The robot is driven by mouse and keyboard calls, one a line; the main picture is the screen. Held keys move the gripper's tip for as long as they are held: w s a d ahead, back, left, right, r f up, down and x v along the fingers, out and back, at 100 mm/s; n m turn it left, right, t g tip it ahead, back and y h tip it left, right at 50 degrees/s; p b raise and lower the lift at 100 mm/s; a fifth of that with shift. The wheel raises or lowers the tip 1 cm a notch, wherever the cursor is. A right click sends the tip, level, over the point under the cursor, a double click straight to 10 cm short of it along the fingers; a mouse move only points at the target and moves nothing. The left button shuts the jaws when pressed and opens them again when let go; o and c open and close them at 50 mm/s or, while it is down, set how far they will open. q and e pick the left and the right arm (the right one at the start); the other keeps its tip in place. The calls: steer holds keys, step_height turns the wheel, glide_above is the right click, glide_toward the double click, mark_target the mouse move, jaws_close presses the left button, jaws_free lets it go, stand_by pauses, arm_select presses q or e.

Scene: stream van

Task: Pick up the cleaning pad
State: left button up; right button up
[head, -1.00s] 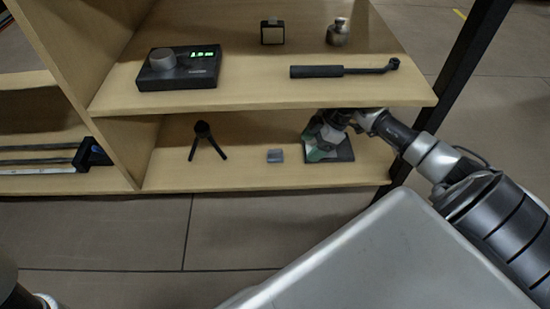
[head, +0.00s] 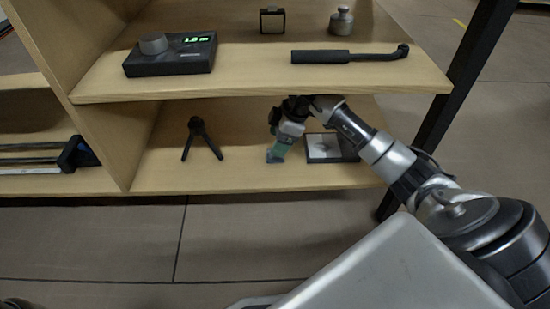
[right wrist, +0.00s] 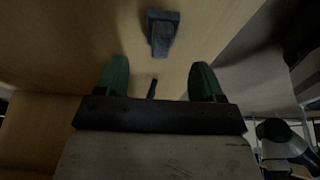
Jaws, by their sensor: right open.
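The cleaning pad seems to be the small blue-grey piece (head: 273,158) on the lower shelf. It also shows in the right wrist view (right wrist: 162,32), lying on the wood ahead of the fingers. My right gripper (head: 281,149) reaches under the upper shelf and points down at the pad, partly covering it in the head view. In the right wrist view its two green fingers (right wrist: 159,72) are spread apart with nothing between them gripped. The pad lies beyond the fingertips, roughly midway between them. My left gripper is not in view.
A flat dark square with a pale middle (head: 325,148) lies right of the gripper. A small black tripod (head: 199,138) stands to the left. The upper shelf (head: 250,88) overhangs my right arm and carries a black display box (head: 170,60) and a black rod tool (head: 345,56).

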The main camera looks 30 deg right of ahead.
mark_target(270, 159)
steer(key=b+x, duration=0.4)
steer(key=x, duration=0.1)
steer(key=shift+f, duration=0.1)
steer(key=c, duration=1)
steer(key=shift+d+r+p, duration=0.1)
steer(key=shift+r+p, duration=0.1)
steer(key=shift+p, duration=0.1)
